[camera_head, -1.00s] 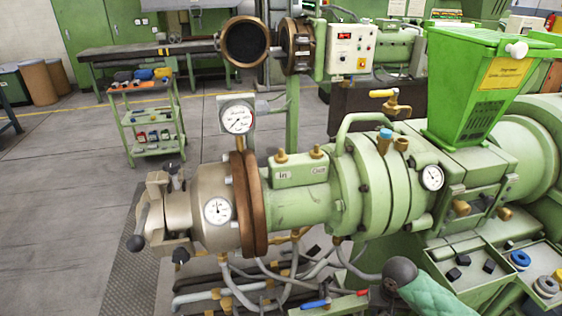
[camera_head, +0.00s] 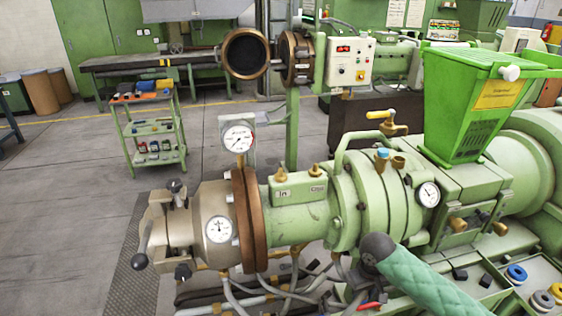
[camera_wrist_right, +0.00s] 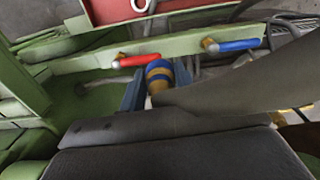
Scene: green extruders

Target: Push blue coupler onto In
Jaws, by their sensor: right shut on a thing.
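The blue coupler (camera_wrist_right: 158,76), banded in blue and brass, is between the jaws of my right gripper (camera_wrist_right: 159,84) in the right wrist view. The gripper is shut on it. In the head view my right arm comes in from the lower right in a green quilted sleeve; its dark wrist (camera_head: 376,248) hides the jaws and the coupler. The brass In fitting (camera_head: 280,175) stands on the green block marked In and Out, left of the brass Out fitting (camera_head: 314,170). My wrist is right of and below this block. My left gripper is out of view.
A red valve handle (camera_wrist_right: 137,61) and a blue one (camera_wrist_right: 239,45) sit on a green rail beyond the coupler. Dial gauges (camera_head: 238,139), a brass lever (camera_head: 382,114) and a green hopper (camera_head: 468,100) stand around the block. Hoses (camera_head: 285,290) hang below.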

